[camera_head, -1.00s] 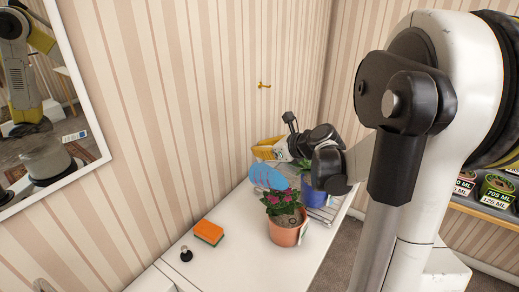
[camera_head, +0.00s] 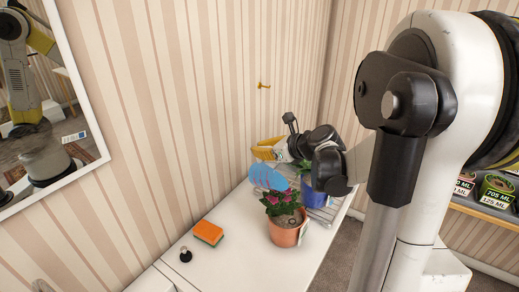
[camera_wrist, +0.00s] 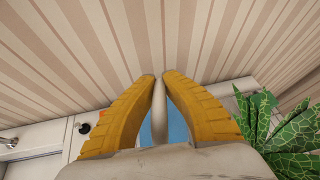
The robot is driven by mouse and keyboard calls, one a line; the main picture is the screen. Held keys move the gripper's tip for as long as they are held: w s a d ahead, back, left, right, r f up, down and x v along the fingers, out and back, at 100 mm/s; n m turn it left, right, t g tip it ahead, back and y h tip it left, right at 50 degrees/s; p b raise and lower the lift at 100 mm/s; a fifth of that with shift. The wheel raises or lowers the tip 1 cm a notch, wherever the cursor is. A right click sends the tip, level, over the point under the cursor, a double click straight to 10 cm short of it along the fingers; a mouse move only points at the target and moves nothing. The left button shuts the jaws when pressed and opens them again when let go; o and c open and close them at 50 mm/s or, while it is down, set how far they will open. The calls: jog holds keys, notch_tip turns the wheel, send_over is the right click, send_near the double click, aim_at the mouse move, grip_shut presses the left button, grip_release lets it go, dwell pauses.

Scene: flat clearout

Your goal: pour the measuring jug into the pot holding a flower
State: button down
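The blue measuring jug (camera_head: 266,177) has reddish marks on its side. It is tilted, above the counter and just behind the potted flower. My gripper (camera_head: 267,149) has yellow fingers and is right above the jug. In the wrist view, the yellow fingers (camera_wrist: 159,77) close in on a pale upright bar, with parts of the blue jug (camera_wrist: 178,128) showing behind. The grip itself is partly hidden. The terracotta pot (camera_head: 284,235) stands upright on the counter with pink flowers (camera_head: 281,200) and green leaves. The jug's contents are not visible.
A blue pot (camera_head: 313,197) with a leafy plant stands behind, partly hidden by my arm; its leaves (camera_wrist: 290,130) show in the wrist view. A wire rack (camera_head: 323,215) is beside it. An orange sponge (camera_head: 208,233) and a small dark knob (camera_head: 185,255) lie front left. The striped wall is close behind.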

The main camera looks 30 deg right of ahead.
jog(key=shift+s+d+t+b, duration=0.1)
jog(key=shift+s+t+b, duration=0.5)
jog(key=shift+b, duration=0.4)
dwell(1.6)
jog(key=shift+s+d+r+t+b, duration=0.1)
jog(key=shift+s+r+t+b, duration=0.5)
jog(key=shift+r+b, duration=0.1)
dwell(4.7)
